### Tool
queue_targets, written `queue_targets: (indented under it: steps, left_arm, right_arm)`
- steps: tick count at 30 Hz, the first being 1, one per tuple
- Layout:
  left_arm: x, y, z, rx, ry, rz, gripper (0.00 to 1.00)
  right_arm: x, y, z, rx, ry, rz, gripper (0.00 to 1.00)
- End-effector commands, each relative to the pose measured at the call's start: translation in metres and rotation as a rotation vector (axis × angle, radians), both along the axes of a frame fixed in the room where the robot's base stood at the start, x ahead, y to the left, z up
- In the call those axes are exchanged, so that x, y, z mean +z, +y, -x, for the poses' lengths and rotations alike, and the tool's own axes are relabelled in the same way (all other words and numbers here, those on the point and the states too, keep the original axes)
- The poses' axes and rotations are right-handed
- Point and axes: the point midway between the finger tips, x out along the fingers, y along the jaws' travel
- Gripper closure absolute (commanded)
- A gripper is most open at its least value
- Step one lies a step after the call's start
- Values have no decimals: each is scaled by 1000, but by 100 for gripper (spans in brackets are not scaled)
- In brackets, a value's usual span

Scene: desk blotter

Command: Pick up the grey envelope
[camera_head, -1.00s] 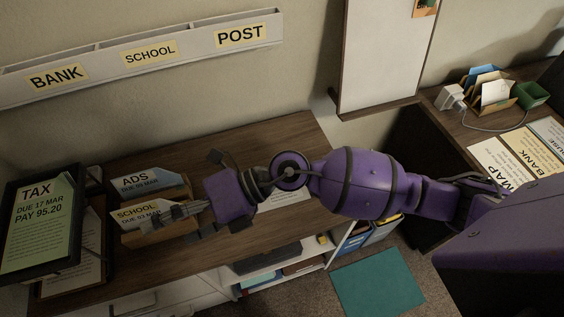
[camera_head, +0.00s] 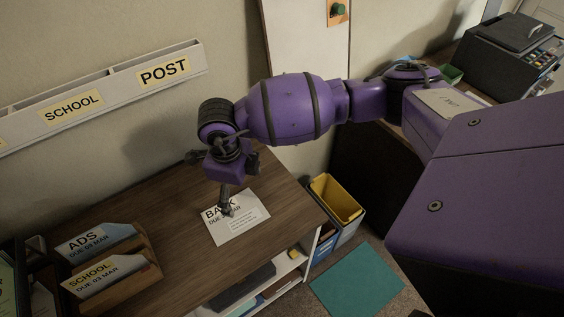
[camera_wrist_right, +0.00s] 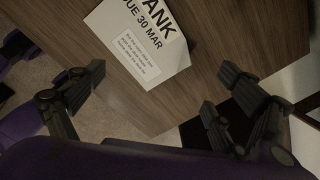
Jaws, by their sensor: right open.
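A pale grey-white flat piece (camera_head: 250,228), printed BANK, DUE 30 MAR, lies on the wooden desk; whether it is an envelope or a card I cannot tell. It also shows at the top of the right wrist view (camera_wrist_right: 142,45). My right gripper (camera_head: 226,209) points down over it in the head view and hides part of its print. In the right wrist view its fingers (camera_wrist_right: 160,98) are spread wide with nothing between them. A wooden rack (camera_head: 150,258) at left holds a blue-grey ADS piece (camera_head: 98,247) and a pale SCHOOL piece (camera_head: 105,276). My left gripper is not in view.
A wall holder (camera_head: 110,92) labelled SCHOOL and POST hangs behind the desk (camera_head: 185,185). A dark frame (camera_head: 12,290) stands at far left. Bins with a yellow inside (camera_head: 335,195) and a teal mat (camera_head: 357,280) are right of the desk. Bare desk surrounds the BANK piece.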

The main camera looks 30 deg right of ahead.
Motion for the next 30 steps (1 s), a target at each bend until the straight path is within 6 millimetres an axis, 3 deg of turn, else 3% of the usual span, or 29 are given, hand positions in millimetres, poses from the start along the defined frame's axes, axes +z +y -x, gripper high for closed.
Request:
queue_targets:
  steps: [8,21,30]
  left_arm:
    - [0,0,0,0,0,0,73]
    - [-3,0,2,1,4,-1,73]
    - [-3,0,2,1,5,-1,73]
  right_arm:
    - [-8,1,-1,0,-1,-4,7]
    - [-69,-1,-3,-1,0,-4,7]
    - [-77,-1,-3,0,-2,-4,7]
